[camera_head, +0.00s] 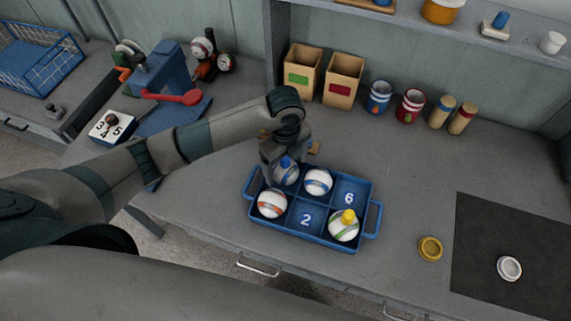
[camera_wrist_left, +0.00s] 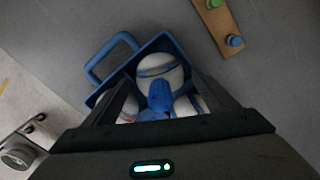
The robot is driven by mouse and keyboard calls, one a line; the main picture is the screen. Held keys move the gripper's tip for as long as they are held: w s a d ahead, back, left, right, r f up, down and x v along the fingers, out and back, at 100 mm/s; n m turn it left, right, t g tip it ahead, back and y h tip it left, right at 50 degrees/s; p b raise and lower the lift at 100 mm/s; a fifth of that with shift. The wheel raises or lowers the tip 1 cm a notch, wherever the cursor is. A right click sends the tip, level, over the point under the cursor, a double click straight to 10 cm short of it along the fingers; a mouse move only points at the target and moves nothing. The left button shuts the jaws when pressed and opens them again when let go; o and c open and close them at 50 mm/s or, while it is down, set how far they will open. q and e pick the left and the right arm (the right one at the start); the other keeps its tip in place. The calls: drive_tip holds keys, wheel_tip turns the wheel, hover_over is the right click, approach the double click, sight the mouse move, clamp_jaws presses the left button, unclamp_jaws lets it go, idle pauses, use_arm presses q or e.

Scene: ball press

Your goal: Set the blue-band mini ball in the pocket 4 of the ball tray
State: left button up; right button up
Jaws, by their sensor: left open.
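The blue tray (camera_head: 246,207) has two rows of pockets; the digits 2 and 6 show in empty ones. A white ball with a blue band and blue knob (camera_head: 288,177) sits in its back left corner pocket, whose number is hidden; by the layout this is pocket 4. It also shows in the left wrist view (camera_wrist_left: 158,66). My left gripper (camera_head: 285,160) is open above it, with fingers either side of the blue knob (camera_wrist_left: 160,96). Whether they touch it is unclear. My right gripper is not in view.
Another blue-banded ball (camera_head: 318,181) sits just right in the back row. An orange-banded ball (camera_head: 272,204) and a green-banded ball with yellow knob (camera_head: 343,228) sit in front. A small board with knobs (camera_wrist_left: 220,24) lies behind the tray.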

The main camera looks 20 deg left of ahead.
use_arm(q)
drive_tip(key=shift+r, duration=0.75)
wheel_tip(320, 180, up, 8)
drive_tip(key=shift+r+b, duration=0.15)
drive_tip(key=shift+b, duration=1)
drive_tip(key=shift+r, duration=1.25)
drive_tip(key=shift+d, duration=0.1)
